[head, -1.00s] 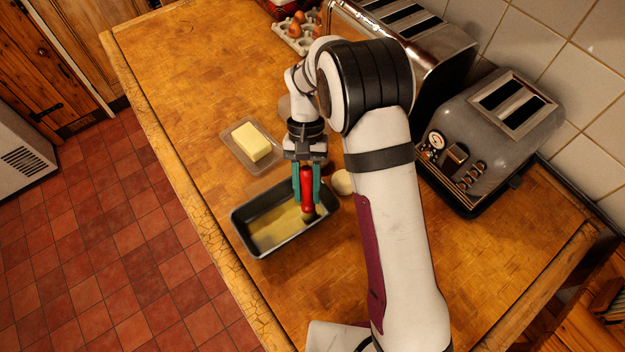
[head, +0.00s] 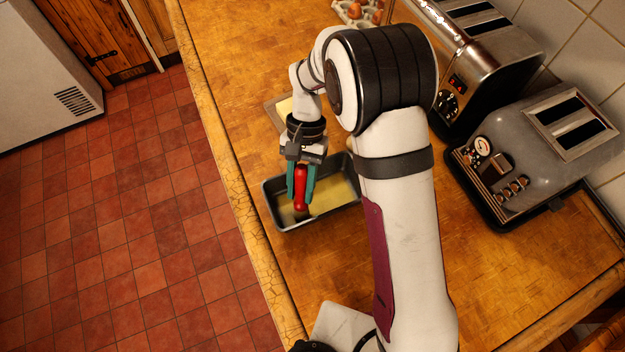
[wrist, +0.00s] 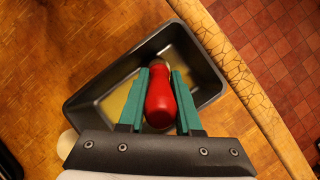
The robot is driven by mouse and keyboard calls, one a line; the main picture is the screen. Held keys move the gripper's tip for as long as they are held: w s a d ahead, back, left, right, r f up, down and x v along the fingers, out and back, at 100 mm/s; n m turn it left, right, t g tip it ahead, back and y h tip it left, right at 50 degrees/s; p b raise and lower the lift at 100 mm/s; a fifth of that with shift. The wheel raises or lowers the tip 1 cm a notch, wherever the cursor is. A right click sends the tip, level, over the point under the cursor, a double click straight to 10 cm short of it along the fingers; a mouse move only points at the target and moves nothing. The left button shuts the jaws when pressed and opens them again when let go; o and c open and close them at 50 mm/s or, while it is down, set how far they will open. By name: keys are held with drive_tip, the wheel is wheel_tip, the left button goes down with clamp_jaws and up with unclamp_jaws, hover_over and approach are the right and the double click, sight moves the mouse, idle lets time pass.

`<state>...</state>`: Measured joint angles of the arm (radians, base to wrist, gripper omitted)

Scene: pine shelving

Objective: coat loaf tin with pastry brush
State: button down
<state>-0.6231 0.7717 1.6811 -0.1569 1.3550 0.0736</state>
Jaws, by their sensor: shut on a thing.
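The dark loaf tin (head: 320,217) stands on the wooden worktop, with a yellowish coat over much of its floor. It also shows in the wrist view (wrist: 104,86). My gripper (head: 300,197) is shut on the red handle of the pastry brush (head: 301,182), one green finger on each side. The brush points down into the left part of the tin in the head view. In the wrist view the red handle (wrist: 160,98) fills the space between the fingers. The bristles are hidden, so I cannot tell whether they touch the tin.
Pale butter (head: 285,106) on a dish lies behind the tin, partly hidden by my arm. Two toasters, a chrome one (head: 480,60) and a grey one (head: 540,150), stand along the tiled wall. An egg carton (head: 352,14) is at the back. The worktop's left edge is near the tin.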

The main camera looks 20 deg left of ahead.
drive_tip(key=shift+s+a, duration=0.85)
drive_tip(key=shift+a, duration=0.05)
drive_tip(key=shift+s+a+r, duration=0.1)
drive_tip(key=shift+a, duration=0.05)
wheel_tip(320, 180, up, 8)
drive_tip(key=w+d+r, duration=0.4)
drive_tip(key=d+r, duration=0.1)
drive_tip(key=d, duration=0.3)
drive_tip(key=w+d+r, duration=0.3)
drive_tip(key=d+r, duration=0.1)
drive_tip(key=d, duration=0.5)
drive_tip(key=w+d+r, duration=0.4)
drive_tip(key=d+r, duration=0.1)
drive_tip(key=d, duration=0.3)
drive_tip(key=shift+w+d+r, duration=0.2)
drive_tip(key=shift+w+r, duration=0.1)
drive_tip(key=shift+w, duration=0.05)
